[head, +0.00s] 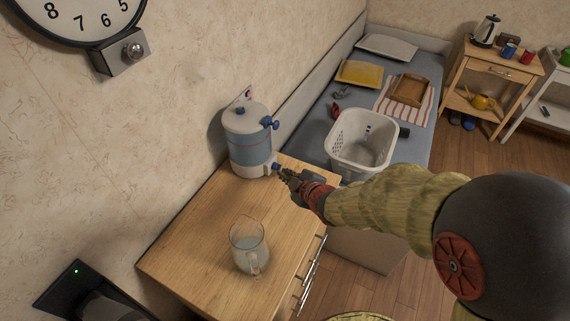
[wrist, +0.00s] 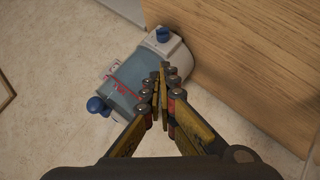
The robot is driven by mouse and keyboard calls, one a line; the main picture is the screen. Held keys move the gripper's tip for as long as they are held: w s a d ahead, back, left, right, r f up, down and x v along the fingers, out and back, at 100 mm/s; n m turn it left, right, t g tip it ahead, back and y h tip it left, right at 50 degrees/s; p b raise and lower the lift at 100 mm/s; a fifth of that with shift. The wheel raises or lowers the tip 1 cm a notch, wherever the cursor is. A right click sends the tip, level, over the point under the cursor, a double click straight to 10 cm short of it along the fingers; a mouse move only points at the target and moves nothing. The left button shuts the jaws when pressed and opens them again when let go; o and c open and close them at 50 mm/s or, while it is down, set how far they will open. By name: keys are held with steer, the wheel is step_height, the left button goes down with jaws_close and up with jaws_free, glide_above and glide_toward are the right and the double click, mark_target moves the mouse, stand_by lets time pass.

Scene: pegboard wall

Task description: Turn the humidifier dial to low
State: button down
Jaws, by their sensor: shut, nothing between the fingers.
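The humidifier (head: 248,147) is a white and translucent blue tank standing upright at the back of the wooden cabinet; it also shows in the wrist view (wrist: 128,82). A blue dial (head: 276,167) sits low on its white base; it also shows in the wrist view (wrist: 163,35). A second blue knob (head: 271,124) sticks out near the lid, also visible in the wrist view (wrist: 97,105). My gripper (head: 284,174) is shut and empty, close to the base dial. In the wrist view its fingertips (wrist: 162,73) appear below the dial, apart from it. The dial's setting is unreadable.
A glass pitcher (head: 248,250) stands on the wooden cabinet (head: 200,235), in front of the humidifier. A white basket (head: 362,150) stands on the bed to the right. The wall rises close behind the humidifier. The cabinet top around the pitcher is clear.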

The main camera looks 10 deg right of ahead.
steer(key=n+b, duration=0.1)
steer(key=b, duration=0.3)
glide_above(277, 167)
steer(key=s+a, duration=0.1)
steer(key=s, duration=0.3)
steer(key=f, duration=0.5)
steer(key=shift+a+f, duration=0.1)
steer(key=shift+a, duration=0.1)
steer(key=shift+w+d+f, duration=0.65)
steer(key=shift+w+f, duration=0.05)
steer(key=shift+f, duration=0.1)
steer(key=shift+w+d+f+b, duration=0.25)
steer(key=shift+w+f+b, duration=0.05)
steer(key=shift+w+f, duration=0.1)
steer(key=shift+r, duration=0.1)
steer(key=shift+p, duration=0.35)
